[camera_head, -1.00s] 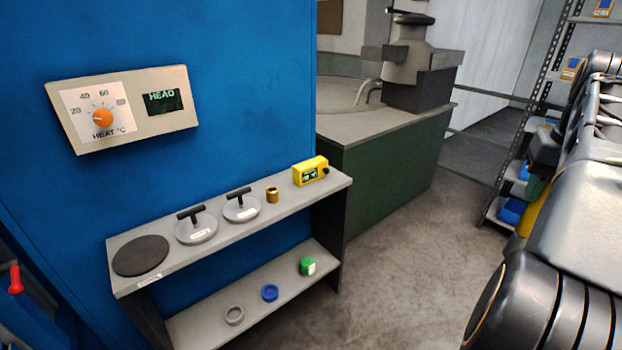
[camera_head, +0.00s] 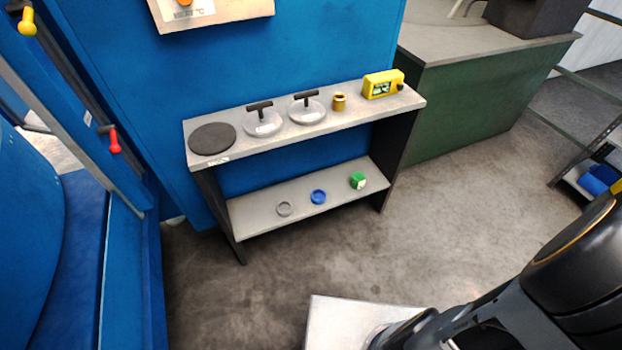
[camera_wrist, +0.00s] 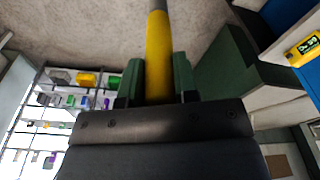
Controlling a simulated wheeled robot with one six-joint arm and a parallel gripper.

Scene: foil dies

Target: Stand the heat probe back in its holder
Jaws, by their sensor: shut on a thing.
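The heat probe (camera_wrist: 158,50) is a yellow rod with a grey upper part. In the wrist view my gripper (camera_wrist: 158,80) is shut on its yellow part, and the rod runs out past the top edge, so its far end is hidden. A small brass cup (camera_head: 339,102), which looks like the holder, stands on the top shelf of the bench (camera_head: 300,140). It is beside a yellow meter (camera_head: 383,84), which also shows in the wrist view (camera_wrist: 304,49). My gripper and the probe are out of the head view.
Two grey discs with black T-handles (camera_head: 263,122) (camera_head: 307,108) and a dark round pad (camera_head: 212,139) share the top shelf. Floor in front is clear.

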